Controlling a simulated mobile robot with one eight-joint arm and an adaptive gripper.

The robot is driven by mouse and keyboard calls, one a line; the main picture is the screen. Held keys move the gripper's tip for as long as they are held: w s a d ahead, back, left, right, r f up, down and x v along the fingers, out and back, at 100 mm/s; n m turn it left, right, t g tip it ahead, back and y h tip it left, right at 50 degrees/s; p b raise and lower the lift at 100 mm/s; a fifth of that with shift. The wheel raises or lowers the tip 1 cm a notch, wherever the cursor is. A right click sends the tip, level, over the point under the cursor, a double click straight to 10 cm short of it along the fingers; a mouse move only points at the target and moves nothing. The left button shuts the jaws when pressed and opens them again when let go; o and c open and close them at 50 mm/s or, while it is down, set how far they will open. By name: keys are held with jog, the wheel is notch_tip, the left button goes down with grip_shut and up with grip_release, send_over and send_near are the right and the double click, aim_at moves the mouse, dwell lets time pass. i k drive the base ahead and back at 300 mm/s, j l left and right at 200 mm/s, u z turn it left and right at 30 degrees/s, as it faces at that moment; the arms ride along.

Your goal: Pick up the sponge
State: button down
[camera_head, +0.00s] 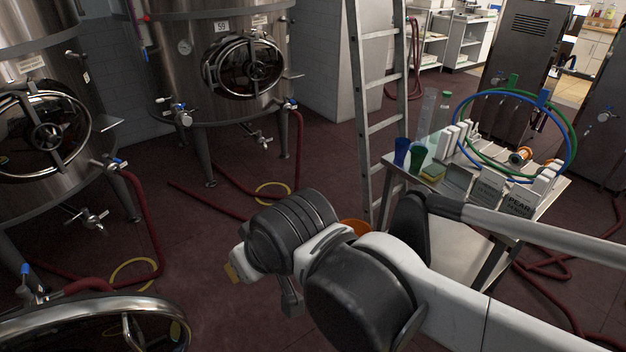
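A small sponge (432,172), yellow with a green face, lies on the metal table (465,246) near its left end, beside a green cup and a grey tray. My arm reaches in from the lower right, and its end (242,262) is over the floor, well to the left of the table and apart from the sponge. A small yellowish part shows at that end; I cannot tell what it is. The fingers of my gripper are not clear, so I cannot tell whether it is open or shut.
The table also holds a blue cup (402,152), a green cup (418,157), a clear cylinder (428,112), white bottles and coiled hoses (572,135). A ladder (384,125) stands left of it. Steel tanks (215,85) and red hoses (140,225) are at left.

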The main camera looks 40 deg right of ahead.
aim_at(432, 173)
jog(key=z, duration=2.15)
jog(key=u, duration=2.8)
jog(key=z, duration=2.8)
jog(key=i, duration=0.55)
jog(key=i+l+u, duration=0.1)
jog(key=i, duration=0.45)
jog(key=i+l, duration=0.15)
jog(key=i, duration=0.4)
